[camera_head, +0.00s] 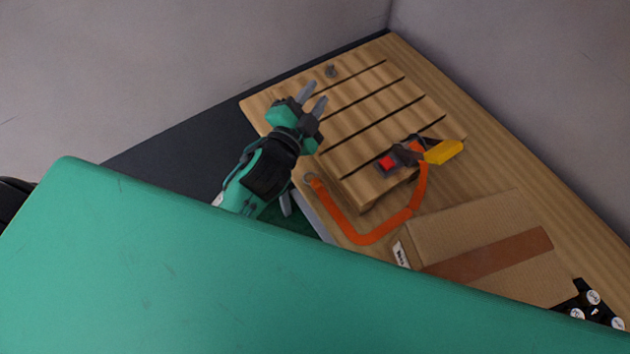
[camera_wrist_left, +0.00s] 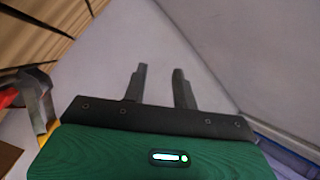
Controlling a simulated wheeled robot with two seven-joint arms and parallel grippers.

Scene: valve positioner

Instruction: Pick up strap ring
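An orange strap (camera_head: 372,238) curves over the wooden surface. A small grey ring (camera_head: 309,179) shows at its left end, low and left of the slatted wooden block, and looks like the strap ring. The strap's other end runs up to a dark buckle with a red part (camera_head: 388,162) on the block. My left gripper (camera_head: 317,96) is above the block's upper left part, apart from the ring and higher in the picture. Its fingers are spread with nothing between them, and the left wrist view (camera_wrist_left: 160,72) shows the same. My right gripper is not in view.
A yellow handle (camera_head: 444,151) is beside the buckle. A cardboard box (camera_head: 480,245) is at lower right, with dark round-labelled items (camera_head: 592,298) beyond. A large green surface hides the lower left.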

